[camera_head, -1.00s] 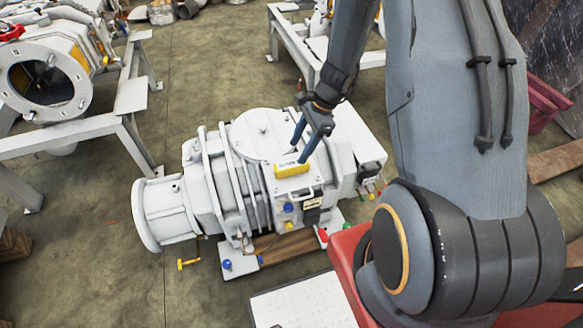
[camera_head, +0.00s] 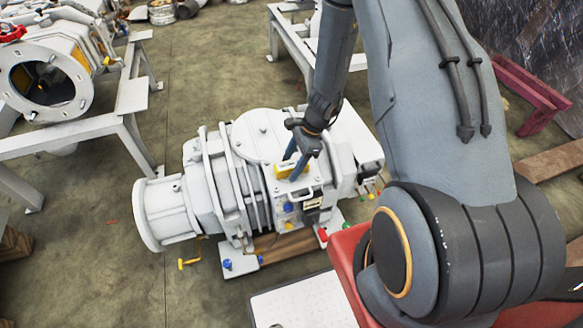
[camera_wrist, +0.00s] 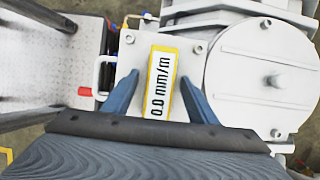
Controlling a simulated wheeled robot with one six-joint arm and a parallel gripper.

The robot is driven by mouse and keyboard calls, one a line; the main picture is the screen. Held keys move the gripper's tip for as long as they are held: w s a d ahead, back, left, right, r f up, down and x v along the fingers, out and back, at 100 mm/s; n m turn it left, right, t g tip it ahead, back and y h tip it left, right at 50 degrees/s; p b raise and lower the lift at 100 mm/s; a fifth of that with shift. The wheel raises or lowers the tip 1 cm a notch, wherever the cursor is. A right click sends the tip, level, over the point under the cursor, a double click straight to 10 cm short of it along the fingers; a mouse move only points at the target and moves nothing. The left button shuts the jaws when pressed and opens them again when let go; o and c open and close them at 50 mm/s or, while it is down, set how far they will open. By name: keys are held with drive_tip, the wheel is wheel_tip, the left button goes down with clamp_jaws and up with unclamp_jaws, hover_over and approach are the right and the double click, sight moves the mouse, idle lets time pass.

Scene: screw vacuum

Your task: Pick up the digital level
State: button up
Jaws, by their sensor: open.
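The digital level (camera_wrist: 161,84) is a small yellow block with a white face reading "0.0 mm/m". It lies on a flat pad on top of the white screw vacuum pump (camera_head: 262,133), and it also shows in the head view (camera_head: 284,170). My gripper (camera_wrist: 157,84) is open, with one blue finger on each side of the level in the wrist view. A gap shows on both sides of the level. In the head view my gripper (camera_head: 293,168) is tilted down at the level and partly covers it.
The pump's round cover (camera_wrist: 272,80) is on the other side. White frames (camera_head: 122,120) stand at the left and back. Open floor (camera_head: 100,270) lies at the lower left.

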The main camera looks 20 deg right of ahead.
drive_tip(key=shift+f, duration=0.15)
drive_tip(key=shift+c, duration=0.4)
clamp_jaws()
